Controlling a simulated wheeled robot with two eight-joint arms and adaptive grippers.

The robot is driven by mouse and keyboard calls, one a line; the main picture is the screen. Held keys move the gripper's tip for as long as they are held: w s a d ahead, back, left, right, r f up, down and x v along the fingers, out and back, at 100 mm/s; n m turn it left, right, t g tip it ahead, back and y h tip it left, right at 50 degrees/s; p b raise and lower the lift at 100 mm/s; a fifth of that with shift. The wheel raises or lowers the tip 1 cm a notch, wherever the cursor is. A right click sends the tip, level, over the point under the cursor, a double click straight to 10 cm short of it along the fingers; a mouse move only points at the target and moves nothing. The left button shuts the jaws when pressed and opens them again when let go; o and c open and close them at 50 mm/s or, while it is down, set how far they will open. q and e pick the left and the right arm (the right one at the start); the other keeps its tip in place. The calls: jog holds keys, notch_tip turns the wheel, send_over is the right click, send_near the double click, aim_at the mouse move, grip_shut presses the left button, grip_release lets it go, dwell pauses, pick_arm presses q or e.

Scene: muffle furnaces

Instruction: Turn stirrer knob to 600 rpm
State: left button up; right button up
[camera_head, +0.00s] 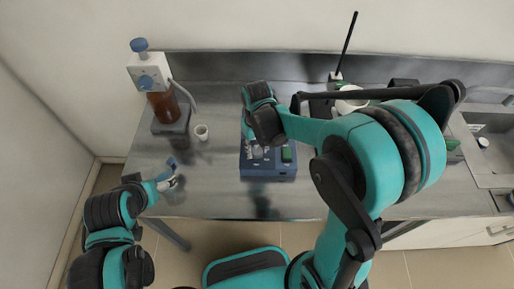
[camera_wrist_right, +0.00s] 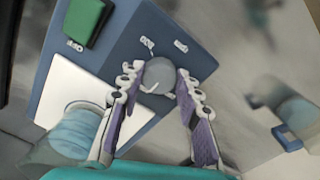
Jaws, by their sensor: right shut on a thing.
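The stirrer (camera_head: 268,173) is a dark blue box on the metal bench, with a green switch (camera_head: 287,155) on its front panel. My right gripper (camera_head: 257,151) reaches down over the stirrer's front and hides part of it. In the right wrist view, the round grey knob (camera_wrist_right: 158,75) sits between the two purple-padded fingers of my right gripper (camera_wrist_right: 157,84), which is shut on it.
A sink (camera_head: 490,140) is at the right. The bench left of the stirrer is mostly clear.

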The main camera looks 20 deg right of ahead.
aim_at(256, 151)
jog(key=m, duration=1.1)
jog(key=shift+a+m, duration=0.1)
jog(key=shift+m, duration=0.2)
dwell(0.4)
jog(key=o, duration=1.1)
jog(key=shift+o, duration=0.2)
notch_tip(256, 151, up, 12)
